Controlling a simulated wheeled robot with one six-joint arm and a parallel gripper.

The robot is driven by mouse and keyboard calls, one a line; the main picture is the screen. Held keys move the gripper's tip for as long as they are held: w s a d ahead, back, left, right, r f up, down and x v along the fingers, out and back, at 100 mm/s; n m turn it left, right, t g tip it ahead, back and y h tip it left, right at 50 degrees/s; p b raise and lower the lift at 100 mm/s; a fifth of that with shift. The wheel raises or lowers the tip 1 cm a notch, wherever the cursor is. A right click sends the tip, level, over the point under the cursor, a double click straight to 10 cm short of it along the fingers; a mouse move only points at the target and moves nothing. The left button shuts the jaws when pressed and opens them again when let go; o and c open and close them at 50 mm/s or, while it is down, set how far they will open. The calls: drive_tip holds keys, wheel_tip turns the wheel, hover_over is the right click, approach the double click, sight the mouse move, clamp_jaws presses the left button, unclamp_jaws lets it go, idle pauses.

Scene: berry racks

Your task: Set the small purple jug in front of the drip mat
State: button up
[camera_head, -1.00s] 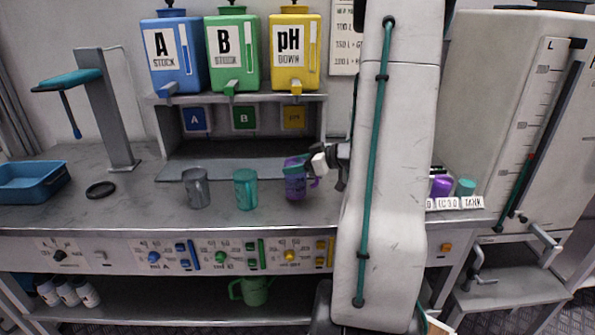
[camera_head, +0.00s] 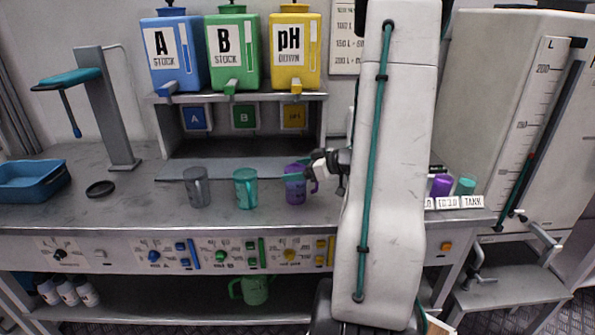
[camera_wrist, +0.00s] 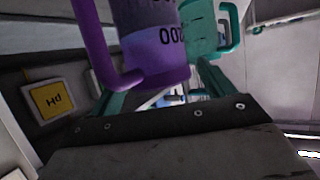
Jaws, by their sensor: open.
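The small purple jug (camera_head: 294,188) stands upright on the bench, just in front of the right part of the grey drip mat (camera_head: 225,170). My gripper (camera_head: 305,174) is open at the jug's right side, near its handle. In the wrist view the purple jug (camera_wrist: 155,45) looms close, with its handle at the left and printed marks on its side. The teal fingers of my gripper (camera_wrist: 160,95) are spread to either side below it. I cannot tell whether a finger touches the jug.
A teal jug (camera_head: 245,188) and a grey jug (camera_head: 196,187) stand left of the purple one. Blue, green and yellow dispensers (camera_head: 232,52) sit on the shelf above the mat. A black ring (camera_head: 100,188) and blue tray (camera_head: 32,182) lie at left. Bench space between them is clear.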

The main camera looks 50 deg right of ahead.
drive_tip(key=v, duration=0.7)
drive_tip(key=w+a+r+m+g+h, duration=0.3)
drive_tip(key=w+a+r+h, duration=0.3)
drive_tip(key=w+r+h, duration=0.4)
drive_tip(key=s+a+g+y, duration=0.3)
drive_tip(key=s+a, duration=0.8)
drive_tip(key=a, duration=0.4)
drive_tip(key=s+a+g+y, duration=0.3)
drive_tip(key=s+a+g, duration=0.2)
drive_tip(key=s+a, duration=0.7)
drive_tip(key=a, duration=0.3)
drive_tip(key=shift+a+g+y, duration=0.25)
drive_tip(key=shift+g+y, duration=0.05)
drive_tip(key=shift+g, duration=0.1)
drive_tip(key=shift+w, duration=0.1)
